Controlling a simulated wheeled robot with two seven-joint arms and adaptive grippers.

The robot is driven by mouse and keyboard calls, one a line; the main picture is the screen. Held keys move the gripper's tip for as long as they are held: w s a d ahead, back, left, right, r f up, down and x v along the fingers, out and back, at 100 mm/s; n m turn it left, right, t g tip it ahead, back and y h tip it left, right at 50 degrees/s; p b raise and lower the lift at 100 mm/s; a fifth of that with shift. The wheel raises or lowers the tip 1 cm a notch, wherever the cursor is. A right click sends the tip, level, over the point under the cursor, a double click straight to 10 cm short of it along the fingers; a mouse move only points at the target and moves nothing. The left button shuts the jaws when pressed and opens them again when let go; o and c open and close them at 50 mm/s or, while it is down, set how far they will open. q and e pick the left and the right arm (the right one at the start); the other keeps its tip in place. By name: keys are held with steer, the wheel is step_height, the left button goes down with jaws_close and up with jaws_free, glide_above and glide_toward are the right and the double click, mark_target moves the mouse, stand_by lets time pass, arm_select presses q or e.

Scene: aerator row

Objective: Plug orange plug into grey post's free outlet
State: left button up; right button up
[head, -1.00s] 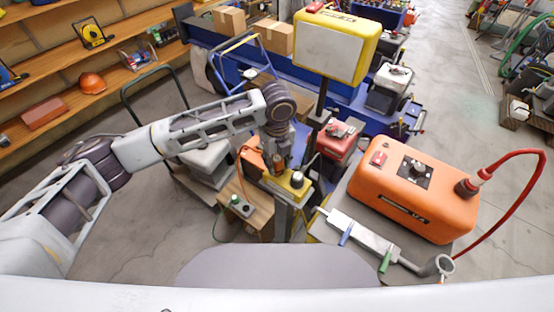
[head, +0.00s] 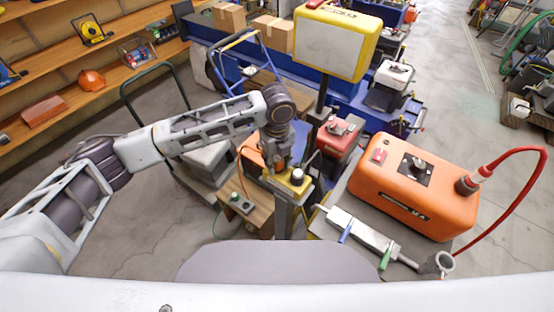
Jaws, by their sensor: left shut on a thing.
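The grey post (head: 284,218) stands in the middle of the head view with a yellow top (head: 301,189). A dark plug (head: 297,177) sits on the right part of that top, with a pale cable rising from it. My left gripper (head: 280,166) points down at the left part of the top, shut on the orange plug. The plug itself is mostly hidden by the fingers, and I cannot tell whether it touches an outlet. An orange cable (head: 241,165) hangs to the left of the gripper. My right gripper is out of view.
A wooden box (head: 259,214) with a small socket unit (head: 241,203) stands left of the post. An orange machine (head: 413,190) with a red hose is on the right, beside a grey bar with blue and green handles (head: 362,235). A yellow-framed sign (head: 334,43) stands behind.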

arm_select(q)
steer(key=shift+f, duration=0.5)
steer(key=o, duration=1.1)
steer(key=shift+r, duration=0.15)
step_height(320, 180, up, 12)
steer(key=shift+f, duration=0.15)
stand_by(0.6)
